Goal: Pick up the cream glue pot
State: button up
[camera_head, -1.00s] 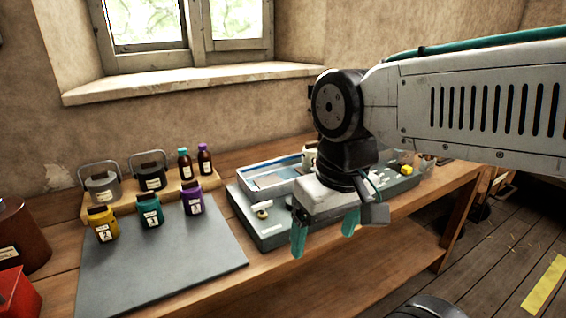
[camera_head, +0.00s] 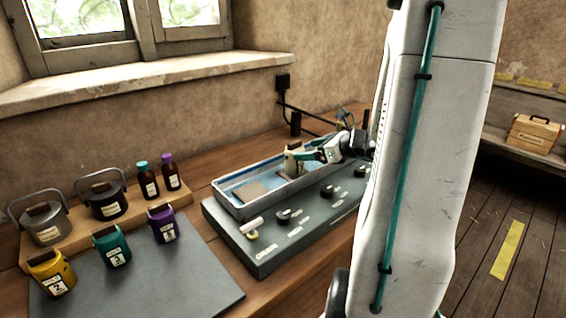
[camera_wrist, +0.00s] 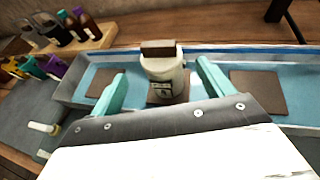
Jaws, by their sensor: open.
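The cream glue pot (camera_head: 293,160) stands upright in the long tray with the blue floor (camera_head: 228,206). In the wrist view the cream glue pot (camera_wrist: 165,84) has a brown block-like top and a dark label, and a brown square shows under it. My gripper (camera_wrist: 161,72) is open, with one teal finger on each side of the pot and gaps to both sides. In the head view my gripper (camera_head: 308,156) reaches the pot from the right. My arm hides the tray's right end there.
A grey control panel (camera_head: 262,252) with knobs lies in front of the tray. Yellow (camera_head: 50,272), teal (camera_head: 111,246) and purple (camera_head: 163,224) pots stand on a dark mat (camera_head: 200,280). Two handled pots and two bottles stand on a wooden board (camera_head: 140,215) at left.

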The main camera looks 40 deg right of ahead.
aim_at(295, 150)
jog(key=shift+x, duration=0.95)
jog(key=x, duration=0.6)
jog(key=shift+w+d, duration=0.1)
jog(key=shift+d, duration=0.05)
jog(key=shift+r, duration=0.1)
jog(key=c, duration=1.3)
